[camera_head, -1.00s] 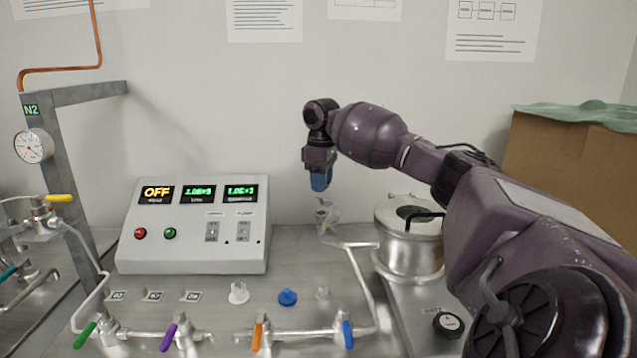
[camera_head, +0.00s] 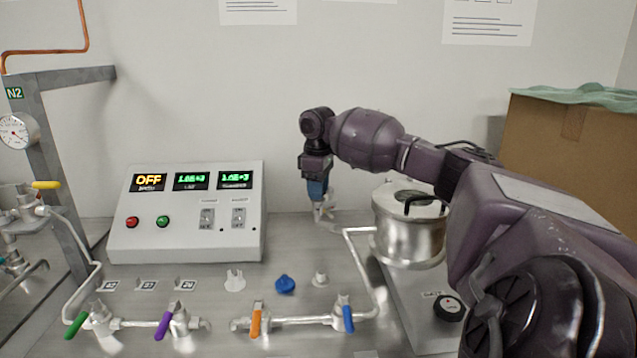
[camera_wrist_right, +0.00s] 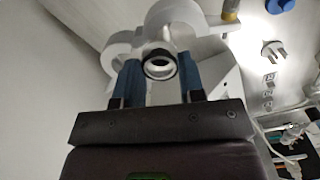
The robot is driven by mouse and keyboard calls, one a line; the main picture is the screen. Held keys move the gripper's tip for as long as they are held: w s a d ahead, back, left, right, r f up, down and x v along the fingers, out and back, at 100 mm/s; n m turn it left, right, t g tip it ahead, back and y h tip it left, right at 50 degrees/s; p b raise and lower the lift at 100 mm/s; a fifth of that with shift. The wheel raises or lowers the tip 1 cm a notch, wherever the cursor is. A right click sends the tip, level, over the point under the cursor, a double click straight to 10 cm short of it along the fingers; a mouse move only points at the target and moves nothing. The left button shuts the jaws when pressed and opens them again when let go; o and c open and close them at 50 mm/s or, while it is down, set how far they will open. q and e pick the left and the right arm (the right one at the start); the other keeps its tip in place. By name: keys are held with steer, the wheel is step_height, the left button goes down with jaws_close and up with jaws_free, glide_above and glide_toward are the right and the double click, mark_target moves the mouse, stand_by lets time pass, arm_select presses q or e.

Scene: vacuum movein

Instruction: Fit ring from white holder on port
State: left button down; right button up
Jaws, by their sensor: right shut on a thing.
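My right gripper (camera_head: 318,204), with blue fingers, points down at the back of the bench, left of the steel pot. In the right wrist view its fingers (camera_wrist_right: 160,78) are shut on a small ring (camera_wrist_right: 160,65) with a dark outer rim and a bright centre. A pale grey-white piece with curved arms (camera_wrist_right: 178,14) lies close beyond the ring; I cannot tell whether they touch. A white pronged holder (camera_head: 235,281) stands on the bench in front of the control box and also shows in the wrist view (camera_wrist_right: 273,50). The port is not clearly told apart near the fingers.
A blue holder (camera_head: 285,284) and a small pale fitting (camera_head: 320,279) stand right of the white holder. A pipe with coloured valve handles (camera_head: 290,320) runs along the front. The steel pot (camera_head: 408,226) stands close right of the gripper. The control box (camera_head: 188,238) is left.

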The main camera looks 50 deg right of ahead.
steer(key=shift+f, duration=0.1)
arm_select(q)
steer(key=shift+s+f, duration=0.25)
steer(key=shift+f, duration=0.15)
steer(key=shift+w+r, duration=0.1)
steer(key=shift+r, duration=0.1)
steer(key=shift+w+r, duration=0.15)
steer(key=shift+r, duration=0.2)
steer(key=shift+w+r+p, duration=0.3)
steer(key=shift+r+p, duration=0.6)
steer(key=shift+r, duration=0.05)
stand_by(0.4)
steer(key=shift+w+r, duration=0.1)
steer(key=shift+r, duration=0.15)
arm_select(e)
steer(key=shift+f, duration=0.55)
stand_by(1.0)
steer(key=o, duration=0.9)
steer(key=shift+f, duration=0.15)
